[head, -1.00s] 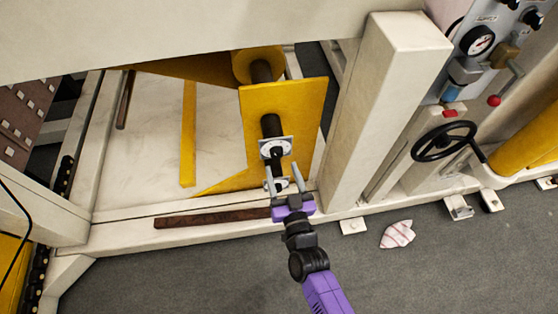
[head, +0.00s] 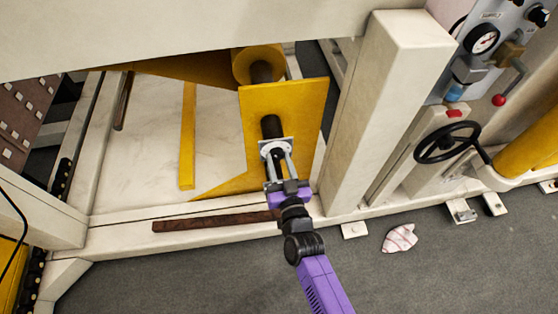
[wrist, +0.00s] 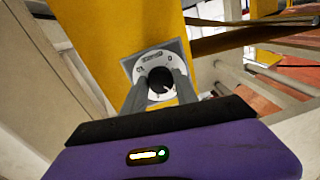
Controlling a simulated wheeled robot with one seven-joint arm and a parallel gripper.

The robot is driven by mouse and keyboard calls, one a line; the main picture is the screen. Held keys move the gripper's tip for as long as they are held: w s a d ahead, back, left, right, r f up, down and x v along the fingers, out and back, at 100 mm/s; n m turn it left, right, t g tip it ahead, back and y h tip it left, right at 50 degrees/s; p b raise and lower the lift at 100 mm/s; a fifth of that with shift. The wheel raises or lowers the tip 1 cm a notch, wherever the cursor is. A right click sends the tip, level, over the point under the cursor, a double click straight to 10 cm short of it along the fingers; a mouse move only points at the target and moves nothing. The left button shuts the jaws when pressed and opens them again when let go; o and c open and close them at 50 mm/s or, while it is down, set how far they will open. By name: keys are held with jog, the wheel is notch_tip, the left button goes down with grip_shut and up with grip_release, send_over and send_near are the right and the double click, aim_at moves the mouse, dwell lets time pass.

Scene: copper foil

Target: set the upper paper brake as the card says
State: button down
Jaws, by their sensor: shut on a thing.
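A dial plate (head: 277,144) with a round white face is mounted on the front of a yellow panel, below a black shaft. It also shows in the wrist view as a grey square plate (wrist: 143,61) with markings too small to read. A black knob (wrist: 160,79) stands at the middle of the face. My gripper (head: 278,153) has one finger on each side of the knob and is shut on it; the wrist view shows the same fingers (wrist: 160,88). The fingers hide part of the lower dial face. I cannot make out a card with readable text.
The yellow panel (head: 310,110) stands behind the dial, with a white post (head: 385,100) to its right. A brown bar (head: 210,222) lies on the frame's lower beam. A black handwheel (head: 447,142) and a gauge panel are at the right. A crumpled cloth (head: 400,238) lies on the floor.

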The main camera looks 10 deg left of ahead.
jog(key=shift+m, duration=0.3)
jog(key=m+b, duration=0.2)
jog(key=m, duration=0.1)
jog(key=shift+f+m, duration=0.2)
jog(key=shift+m, duration=0.1)
jog(key=m+b, duration=0.2)
jog(key=m, duration=0.4)
jog(key=shift+a+m+t, duration=0.1)
jog(key=shift+m+t, duration=0.2)
jog(key=m+b, duration=0.1)
jog(key=m, duration=0.4)
jog(key=shift+s+r+m+h+b, duration=0.1)
jog(key=shift+m+h+b, duration=0.25)
jog(key=shift+m+h, duration=0.05)
jog(key=m, duration=0.5)
jog(key=shift+a+r+t+h+b, duration=0.1)
jog(key=shift+t+h+b, duration=0.2)
jog(key=shift+b, duration=0.1)
jog(key=shift+m, duration=0.5)
jog(key=c, duration=0.9)
grip_release()
jog(key=shift+c, duration=0.2)
